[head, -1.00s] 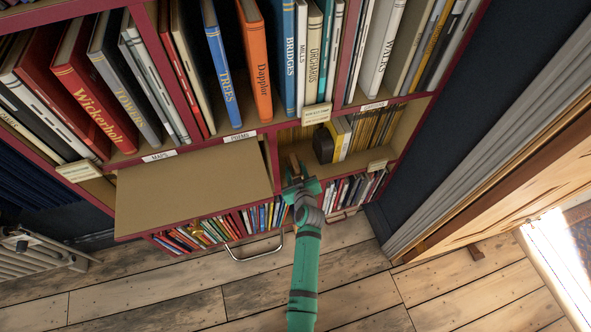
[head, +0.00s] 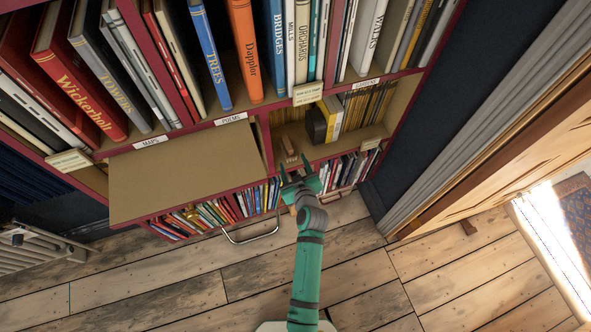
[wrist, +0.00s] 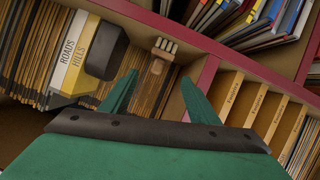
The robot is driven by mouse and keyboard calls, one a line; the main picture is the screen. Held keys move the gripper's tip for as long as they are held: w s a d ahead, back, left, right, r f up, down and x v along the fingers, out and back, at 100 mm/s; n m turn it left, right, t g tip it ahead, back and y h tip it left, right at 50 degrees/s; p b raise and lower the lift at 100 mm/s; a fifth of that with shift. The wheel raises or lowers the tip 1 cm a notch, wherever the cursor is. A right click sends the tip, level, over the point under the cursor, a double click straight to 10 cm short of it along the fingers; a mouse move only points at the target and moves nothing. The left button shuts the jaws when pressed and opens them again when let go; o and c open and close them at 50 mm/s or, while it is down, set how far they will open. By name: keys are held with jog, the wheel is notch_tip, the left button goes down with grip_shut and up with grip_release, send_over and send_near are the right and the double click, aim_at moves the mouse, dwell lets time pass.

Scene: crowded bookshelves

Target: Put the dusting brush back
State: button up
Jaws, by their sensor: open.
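The dusting brush (head: 288,147) is a small wooden piece in the low shelf compartment right of the flat brown board. In the wrist view the brush (wrist: 153,82) shows a brown wooden handle with pale bristle tufts at its far end. It rests inside the compartment near the divider; I cannot tell if it stands or lies. My gripper (head: 301,173) is open and empty in front of the compartment. In the wrist view its two green fingers (wrist: 160,84) show on either side of the brush, with the brush beyond them and no visible contact.
A dark block (head: 317,124), the yellow-and-white books (head: 331,118) and thin brown volumes (head: 365,105) stand beside the brush. A flat brown board (head: 185,172) juts out at left. Below are a row of small books (head: 215,210) and a metal handle (head: 250,233).

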jog(key=s+d+r+m+h, duration=0.2)
jog(key=s+m+h, duration=0.1)
jog(key=s, duration=2)
jog(key=s+a+r+m+t, duration=0.2)
jog(key=s+r, duration=1.2)
jog(key=s, duration=0.2)
jog(key=shift+s+a+m, duration=0.3)
jog(key=shift+c, duration=0.2)
